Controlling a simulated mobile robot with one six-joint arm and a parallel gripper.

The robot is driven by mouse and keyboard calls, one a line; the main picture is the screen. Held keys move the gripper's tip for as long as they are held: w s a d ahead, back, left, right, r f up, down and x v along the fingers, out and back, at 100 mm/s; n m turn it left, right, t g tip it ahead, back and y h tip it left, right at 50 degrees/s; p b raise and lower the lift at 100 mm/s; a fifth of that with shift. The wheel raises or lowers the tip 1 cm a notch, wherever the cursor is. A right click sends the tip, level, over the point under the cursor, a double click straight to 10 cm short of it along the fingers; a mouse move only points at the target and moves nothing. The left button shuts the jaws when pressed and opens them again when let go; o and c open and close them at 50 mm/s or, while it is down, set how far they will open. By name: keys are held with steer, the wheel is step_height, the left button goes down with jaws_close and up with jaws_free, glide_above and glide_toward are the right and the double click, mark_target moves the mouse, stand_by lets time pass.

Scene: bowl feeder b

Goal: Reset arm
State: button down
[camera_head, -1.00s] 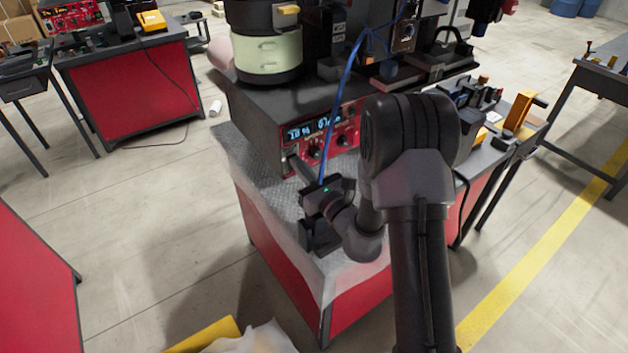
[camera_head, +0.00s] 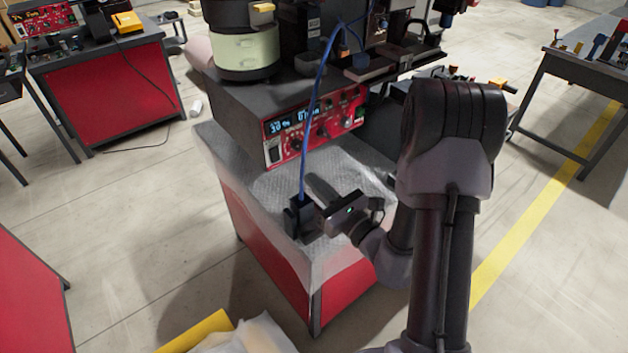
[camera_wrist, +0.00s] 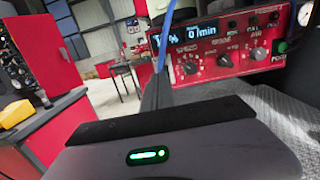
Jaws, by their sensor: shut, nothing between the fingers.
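My gripper (camera_head: 313,182) is shut and empty. In the head view it points to the upper left, over the silver textured top of the red bench, below and in front of the red control panel (camera_head: 318,122). A clear gap shows in the picture between its tip and the panel. My arm runs down the right side of the head view.
A blue cable (camera_head: 316,95) hangs in front of the panel, close to my gripper, down to a black box (camera_head: 300,220) on the red bench (camera_head: 255,225). A bowl feeder (camera_head: 245,52) stands above the panel. Open floor (camera_head: 130,220) lies to the left.

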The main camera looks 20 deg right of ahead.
steer(key=s+a+r+n+g+y, duration=0.5)
steer(key=s+a+n+g, duration=0.25)
steer(key=a, duration=0.25)
steer(key=s+a+r+n+g+y, duration=0.4)
steer(key=s+a+r+n+g, duration=0.15)
steer(key=a+n, duration=0.35)
steer(key=s+f+n+g+h, duration=0.35)
steer(key=s+n+h, duration=0.3)
steer(key=s, duration=0.55)
steer(key=d+r+n+t+h, duration=0.3)
steer(key=d+n+t+h, duration=0.1)
steer(key=d, duration=0.5)
steer(key=shift+w+d+r+n+h, duration=0.3)
steer(key=shift+n+h, duration=0.2)
steer(key=shift+h, duration=0.75)
